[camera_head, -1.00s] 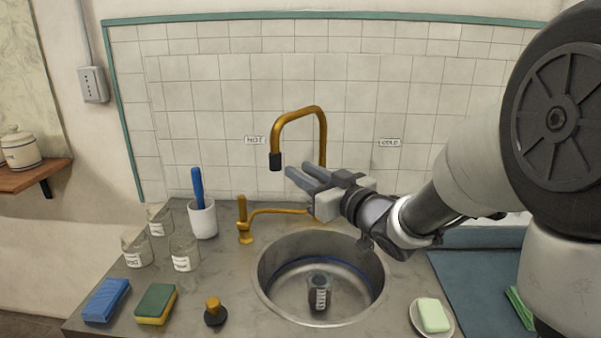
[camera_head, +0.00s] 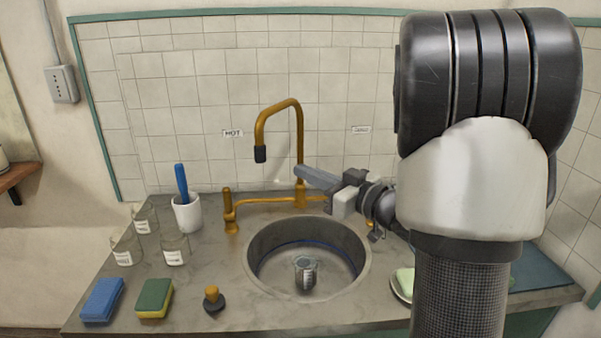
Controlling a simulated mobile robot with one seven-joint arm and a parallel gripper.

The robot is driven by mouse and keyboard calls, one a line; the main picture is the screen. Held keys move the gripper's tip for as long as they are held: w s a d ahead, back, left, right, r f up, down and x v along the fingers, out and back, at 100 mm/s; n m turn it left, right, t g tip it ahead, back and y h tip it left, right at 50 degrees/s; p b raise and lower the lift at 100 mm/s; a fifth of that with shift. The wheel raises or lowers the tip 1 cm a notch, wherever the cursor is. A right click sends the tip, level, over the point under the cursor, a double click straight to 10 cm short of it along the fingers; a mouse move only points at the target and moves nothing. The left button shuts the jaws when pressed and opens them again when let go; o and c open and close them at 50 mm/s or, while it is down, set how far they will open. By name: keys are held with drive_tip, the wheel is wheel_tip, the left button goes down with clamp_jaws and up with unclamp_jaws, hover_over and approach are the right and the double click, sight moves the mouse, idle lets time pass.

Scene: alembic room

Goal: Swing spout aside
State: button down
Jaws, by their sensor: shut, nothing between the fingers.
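The brass spout (camera_head: 299,140) rises behind the sink, arches to the left and ends in a black tip (camera_head: 260,154). The tip hangs above the back left part of the round steel sink (camera_head: 257,262). My gripper (camera_head: 300,171) is shut and empty. Its grey fingers point left and reach the lower upright of the spout in the picture. I cannot tell whether they touch it.
A brass handle (camera_head: 229,208) stands left of the spout base. A white cup (camera_head: 187,214) with a blue-handled tool, several glass jars (camera_head: 174,250), a blue sponge (camera_head: 102,300), a green-yellow sponge (camera_head: 154,298) and a stopper (camera_head: 214,300) are on the left counter. Soap (camera_head: 404,281) lies right of the sink.

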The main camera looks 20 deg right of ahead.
sight(264, 155)
drive_tip(key=x, duration=1)
drive_tip(key=shift+w+a+r, duration=0.1)
drive_tip(key=shift+w+a, duration=0.2)
